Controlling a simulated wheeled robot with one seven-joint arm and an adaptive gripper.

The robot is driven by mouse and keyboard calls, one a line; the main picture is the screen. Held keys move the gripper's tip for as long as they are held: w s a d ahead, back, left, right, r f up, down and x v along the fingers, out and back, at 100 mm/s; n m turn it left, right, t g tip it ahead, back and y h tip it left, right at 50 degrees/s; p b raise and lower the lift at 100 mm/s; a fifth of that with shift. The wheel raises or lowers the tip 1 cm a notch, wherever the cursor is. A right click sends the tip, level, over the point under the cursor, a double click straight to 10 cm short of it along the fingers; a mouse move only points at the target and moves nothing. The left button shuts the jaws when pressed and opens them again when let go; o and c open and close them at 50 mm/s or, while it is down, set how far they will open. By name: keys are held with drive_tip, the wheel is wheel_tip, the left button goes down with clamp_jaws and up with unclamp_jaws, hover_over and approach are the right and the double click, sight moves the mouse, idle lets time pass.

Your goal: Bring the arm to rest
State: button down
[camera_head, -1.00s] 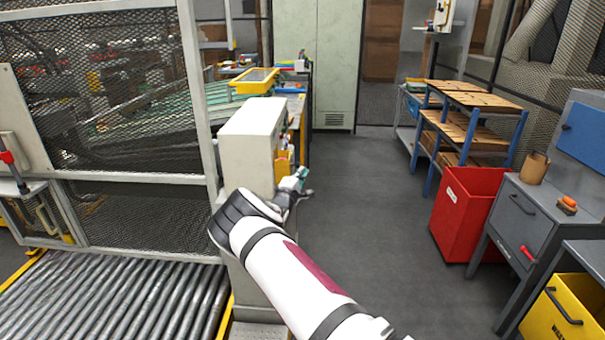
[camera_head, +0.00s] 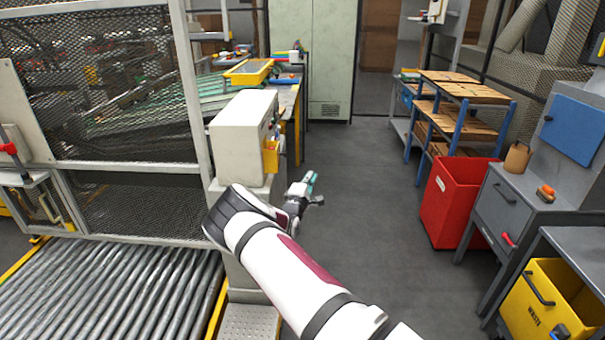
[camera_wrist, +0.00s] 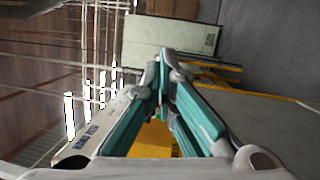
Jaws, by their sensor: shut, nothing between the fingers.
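My arm reaches up from the bottom of the head view. My gripper (camera_head: 313,187) is at its far end, in front of the grey-white control box (camera_head: 240,140) and to its right. No contact between the gripper and the box shows. In the wrist view the gripper's teal-padded fingers (camera_wrist: 163,58) come together at their tips. Nothing is held between them. A yellow surface (camera_wrist: 152,138) shows behind the fingers in that view.
A mesh fence (camera_head: 120,110) and roller conveyor (camera_head: 110,295) are on the left. A red bin (camera_head: 450,200), a grey cabinet (camera_head: 505,215) and a yellow waste bin (camera_head: 545,310) stand on the right. The grey floor (camera_head: 370,190) between is clear.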

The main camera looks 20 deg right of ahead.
drive_tip(key=s+d+r+m+g+h, duration=0.3)
drive_tip(key=s+d+r+m+g, duration=0.35)
drive_tip(key=r, duration=0.45)
drive_tip(key=s+r+m+g+y+b, duration=0.25)
drive_tip(key=s+r+m+g, duration=0.35)
drive_tip(key=s, duration=0.6)
drive_tip(key=s+a+r+t+y+b, duration=0.1)
drive_tip(key=s+a+y, duration=0.5)
drive_tip(key=s+a, duration=0.7)
drive_tip(key=s+a+r+n+t+y+b, duration=0.1)
drive_tip(key=s+a+r+t+y, duration=0.2)
drive_tip(key=s+a, duration=1)
drive_tip(key=s+r+y, duration=0.2)
drive_tip(key=s+y, duration=0.2)
drive_tip(key=shift+b, duration=0.35)
drive_tip(key=c, duration=2.3)
unclamp_jaws()
drive_tip(key=shift+w+n, duration=0.1)
drive_tip(key=shift+n, duration=0.15)
